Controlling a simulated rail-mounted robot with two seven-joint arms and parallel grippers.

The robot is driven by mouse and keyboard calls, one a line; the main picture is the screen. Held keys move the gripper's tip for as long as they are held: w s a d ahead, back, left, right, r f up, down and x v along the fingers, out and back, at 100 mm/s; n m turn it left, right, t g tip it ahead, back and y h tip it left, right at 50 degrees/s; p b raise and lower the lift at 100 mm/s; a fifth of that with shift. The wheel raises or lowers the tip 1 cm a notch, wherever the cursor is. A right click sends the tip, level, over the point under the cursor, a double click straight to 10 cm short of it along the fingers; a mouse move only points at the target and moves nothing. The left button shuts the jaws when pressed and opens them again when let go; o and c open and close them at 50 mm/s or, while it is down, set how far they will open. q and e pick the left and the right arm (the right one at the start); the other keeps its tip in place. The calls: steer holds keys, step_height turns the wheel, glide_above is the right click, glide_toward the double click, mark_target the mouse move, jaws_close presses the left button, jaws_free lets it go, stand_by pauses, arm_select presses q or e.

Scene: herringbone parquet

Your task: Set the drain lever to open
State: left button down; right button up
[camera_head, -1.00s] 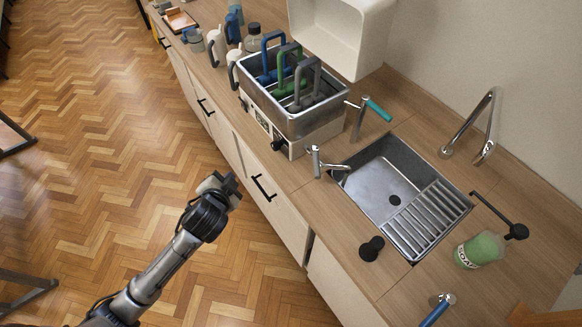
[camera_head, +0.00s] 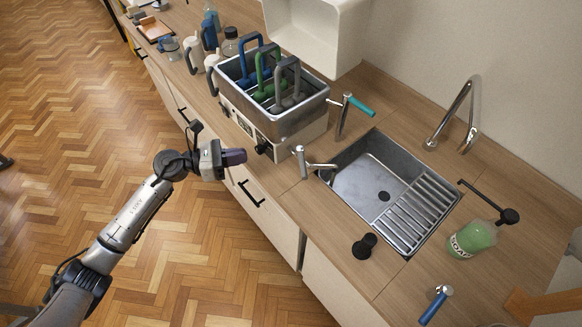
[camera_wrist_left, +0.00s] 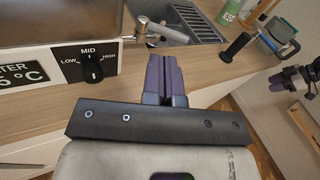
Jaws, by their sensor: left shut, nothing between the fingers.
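My left gripper (camera_head: 240,157) is shut and empty, above the floor edge of the counter, just left of the water bath's front. Its purple fingers also show in the left wrist view (camera_wrist_left: 164,75). A bare metal lever on a short post (camera_head: 318,166) stands between the bath and the sink; in the left wrist view the lever (camera_wrist_left: 160,29) lies just beyond the fingertips, apart from them. A teal-handled lever (camera_head: 359,105) stands behind it. I cannot read which is the drain lever. A dark part at the right of the left wrist view may be my right gripper (camera_wrist_left: 290,78).
The water bath (camera_head: 315,118) has a dial (camera_wrist_left: 91,65) set at MID and several handled racks inside. Mugs stand left of the bath.

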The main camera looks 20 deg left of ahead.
arm_select(q)
steer(key=s+f+m+g, duration=0.1)
steer(key=f+m+g, duration=0.1)
steer(key=p, duration=0.1)
glide_toward(302, 164)
steer(key=shift+m+g, duration=0.3)
steer(key=shift+m, duration=0.1)
steer(key=x, duration=0.7)
steer(key=shift+s+d+f, duration=0.15)
steer(key=shift+s+f, duration=0.1)
steer(key=shift+f, duration=0.1)
steer(key=shift+w+d+f+b, duration=0.15)
steer(key=shift+d+f+b, duration=0.05)
steer(key=shift+d+b, duration=0.2)
steer(key=shift+d+r, duration=0.1)
